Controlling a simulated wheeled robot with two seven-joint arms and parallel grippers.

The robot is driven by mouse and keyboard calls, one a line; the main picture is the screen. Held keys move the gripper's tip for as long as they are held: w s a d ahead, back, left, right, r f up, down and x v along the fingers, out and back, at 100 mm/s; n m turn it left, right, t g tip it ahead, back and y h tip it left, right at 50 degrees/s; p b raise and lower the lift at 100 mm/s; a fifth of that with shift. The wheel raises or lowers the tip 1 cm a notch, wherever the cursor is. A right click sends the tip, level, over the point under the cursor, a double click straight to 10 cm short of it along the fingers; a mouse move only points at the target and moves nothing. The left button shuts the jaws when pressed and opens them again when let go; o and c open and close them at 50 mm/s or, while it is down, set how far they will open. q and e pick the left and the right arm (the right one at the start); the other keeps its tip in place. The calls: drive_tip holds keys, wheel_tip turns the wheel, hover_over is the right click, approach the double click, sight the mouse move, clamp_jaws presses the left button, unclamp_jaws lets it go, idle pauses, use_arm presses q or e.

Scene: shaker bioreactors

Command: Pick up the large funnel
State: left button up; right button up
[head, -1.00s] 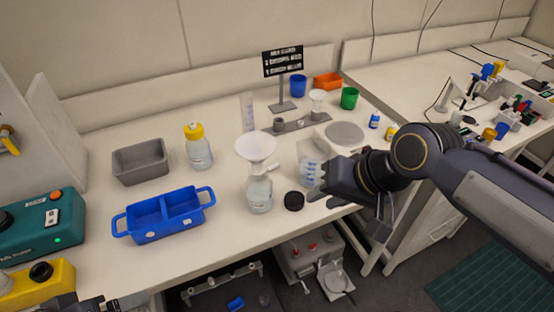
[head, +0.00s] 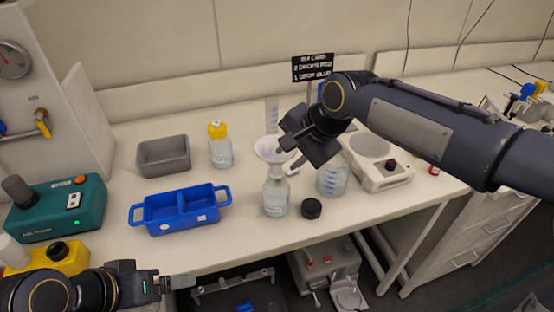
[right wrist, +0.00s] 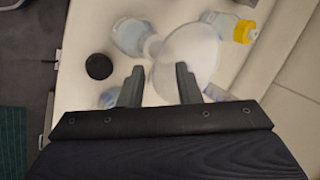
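The large funnel (head: 268,150) is white and sits upright in the mouth of a clear bottle (head: 276,197) on the bench. In the right wrist view the funnel (right wrist: 192,48) shows as a pale disc just beyond my fingers. My right gripper (head: 287,160) is at the funnel's right side, by its rim. In the wrist view its fingers (right wrist: 158,86) are apart with nothing held between them; one overlaps the funnel's edge. Whether they touch it cannot be told. My left gripper (head: 172,283) is low at the front left, away from the funnel; its opening is unclear.
A black cap (head: 311,208) and a clear beaker (head: 332,180) stand right of the bottle. A blue two-part tray (head: 180,222), a grey bin (head: 163,154) and a yellow-capped bottle (head: 220,152) are left. A scale (head: 385,182) is right. The bench front is clear.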

drive_tip(key=shift+x, duration=1)
drive_tip(key=shift+c, duration=0.2)
clamp_jaws()
